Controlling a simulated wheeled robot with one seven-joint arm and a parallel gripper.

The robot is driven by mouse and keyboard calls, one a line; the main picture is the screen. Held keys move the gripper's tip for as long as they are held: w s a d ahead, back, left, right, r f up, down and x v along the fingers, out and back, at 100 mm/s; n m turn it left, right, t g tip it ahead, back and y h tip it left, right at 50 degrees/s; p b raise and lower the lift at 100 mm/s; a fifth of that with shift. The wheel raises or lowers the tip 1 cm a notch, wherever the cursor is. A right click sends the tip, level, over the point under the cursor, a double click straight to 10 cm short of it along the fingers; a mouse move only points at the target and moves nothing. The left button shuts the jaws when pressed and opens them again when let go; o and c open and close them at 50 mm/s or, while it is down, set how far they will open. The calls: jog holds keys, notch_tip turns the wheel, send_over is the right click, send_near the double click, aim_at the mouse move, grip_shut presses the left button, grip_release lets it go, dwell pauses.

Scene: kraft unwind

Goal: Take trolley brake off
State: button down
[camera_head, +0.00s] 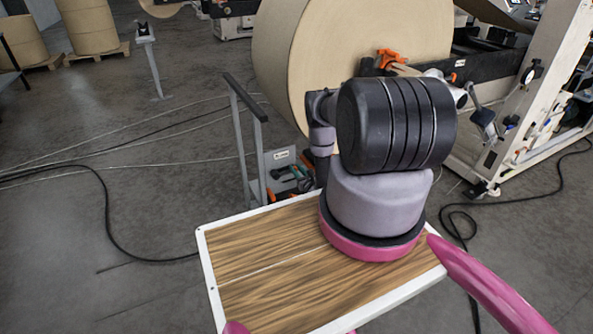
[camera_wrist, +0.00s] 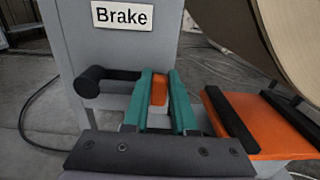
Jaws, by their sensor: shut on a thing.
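The trolley shows in the head view as a grey frame (camera_head: 242,150) with a black handle bar, beside the big roll. A white "Brake" label (camera_wrist: 122,16) is on its grey panel (camera_wrist: 135,48) in the wrist view. Below the label a black round knob (camera_wrist: 88,82) sits on a short horizontal black bar. My gripper (camera_wrist: 160,88) has teal fingers, closed on an orange piece (camera_wrist: 159,92) that looks like part of the brake lever. The black bar ends at the fingers, so its link to the orange piece is hidden. In the head view my arm partly blocks this area.
A large kraft roll (camera_head: 300,75) stands behind the trolley. An orange block with black strips (camera_wrist: 245,125) lies right of the fingers. The white machine frame (camera_head: 520,110) is at right. Black cables (camera_head: 110,215) lie on the floor at left, which is otherwise mostly open.

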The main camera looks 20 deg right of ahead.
jog(key=shift+s+r, duration=0.1)
jog(key=shift+r, duration=0.05)
jog(key=r+n, duration=0.1)
jog(key=a+r+n, duration=0.1)
jog(key=n, duration=0.1)
jog(key=shift+r+n, duration=0.3)
jog(key=a+r+n, duration=0.1)
jog(key=n, duration=0.1)
jog(key=a+r+n, duration=0.1)
jog(key=shift+r+n, duration=0.1)
jog(key=shift+n, duration=0.3)
jog(key=a+r+n, duration=0.1)
jog(key=a+n, duration=0.1)
jog(key=n, duration=0.1)
jog(key=shift+a+r, duration=0.1)
jog(key=shift+r, duration=0.1)
jog(key=shift+s+a+r+n, duration=0.1)
jog(key=shift+a+r+n, duration=0.1)
jog(key=shift+a+n, duration=0.55)
jog(key=shift+s+a+r+n, duration=0.15)
jog(key=shift+a+n, duration=0.25)
jog(key=shift+n, duration=0.65)
jog(key=shift+w+a, duration=0.1)
jog(key=c, duration=0.7)
grip_release()
